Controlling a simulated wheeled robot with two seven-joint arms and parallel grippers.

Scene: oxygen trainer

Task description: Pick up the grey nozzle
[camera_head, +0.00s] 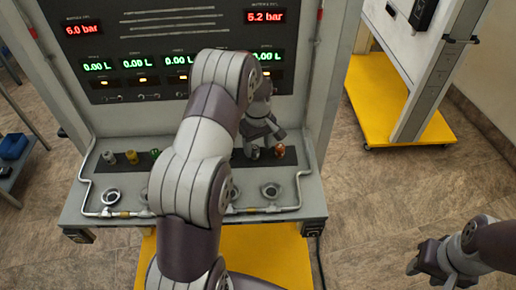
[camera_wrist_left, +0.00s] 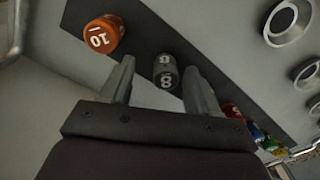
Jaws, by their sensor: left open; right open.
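A grey nozzle (camera_head: 253,152) stands on the dark strip of the trainer's shelf, beside an orange nozzle. In the left wrist view the grey nozzle (camera_wrist_left: 165,72) carries printed digits and lies between the two fingers, with a gap visible on both sides. My left gripper (camera_head: 262,140) is open and reaches down over the shelf at this nozzle; its wrist view (camera_wrist_left: 159,72) shows both fingers spread. Another grey-looking nozzle (camera_head: 108,157) stands at the left end of the strip. My right gripper (camera_head: 424,262) is open and empty, away to the right over the floor.
The orange nozzle (camera_head: 280,150) stands close by, marked 10 in the wrist view (camera_wrist_left: 102,34). Yellow (camera_head: 131,157) and green (camera_head: 155,154) nozzles stand further left. My left arm hides the strip's middle. Round sockets (camera_head: 270,191) line the shelf front; the display panel rises behind.

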